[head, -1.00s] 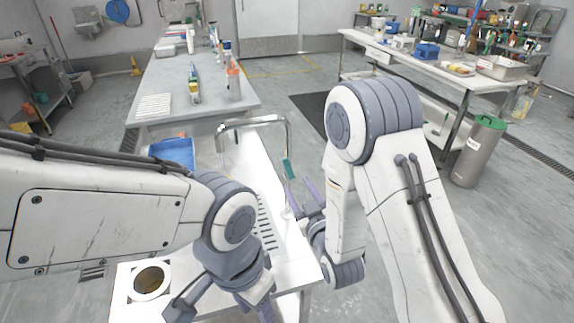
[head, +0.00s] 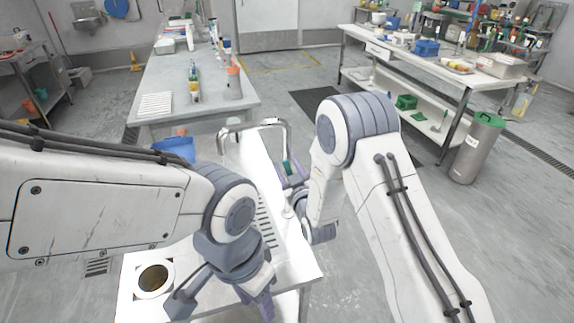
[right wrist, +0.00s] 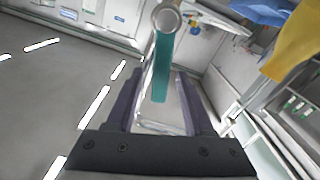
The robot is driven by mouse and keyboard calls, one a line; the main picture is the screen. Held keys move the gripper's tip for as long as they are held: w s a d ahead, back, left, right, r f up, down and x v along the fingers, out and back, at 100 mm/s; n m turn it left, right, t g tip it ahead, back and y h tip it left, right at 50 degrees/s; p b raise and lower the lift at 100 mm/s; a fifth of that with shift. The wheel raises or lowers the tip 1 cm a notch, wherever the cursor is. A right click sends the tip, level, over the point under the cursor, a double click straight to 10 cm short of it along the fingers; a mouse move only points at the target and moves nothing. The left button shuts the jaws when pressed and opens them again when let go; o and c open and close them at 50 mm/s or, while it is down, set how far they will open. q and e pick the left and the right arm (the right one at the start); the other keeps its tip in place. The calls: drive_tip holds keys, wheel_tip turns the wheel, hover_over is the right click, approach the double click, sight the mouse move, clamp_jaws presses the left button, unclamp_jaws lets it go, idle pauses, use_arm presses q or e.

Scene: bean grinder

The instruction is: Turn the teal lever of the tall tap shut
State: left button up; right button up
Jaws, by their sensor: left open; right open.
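The tall tap (head: 250,125) is a shiny metal arch over the white counter. Its teal lever (head: 289,167) hangs from the right end of the arch, partly hidden by my right gripper (head: 288,172). In the right wrist view the teal lever (right wrist: 162,70) hangs down from a round metal joint, between the two spread fingers of my right gripper (right wrist: 156,90). A gap shows on both sides of the lever at the fingers, and I cannot see contact. My left gripper (head: 256,304) is open, low over the counter's front, with its fingers partly cut off.
A round-holed fixture (head: 154,279) sits at the counter's front left. A slotted drain (head: 266,222) lies below the tap. A blue container (head: 176,149) stands left of the tap. A grey table (head: 215,105) is behind; open floor lies to the right.

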clamp_jaws()
idle(1.4)
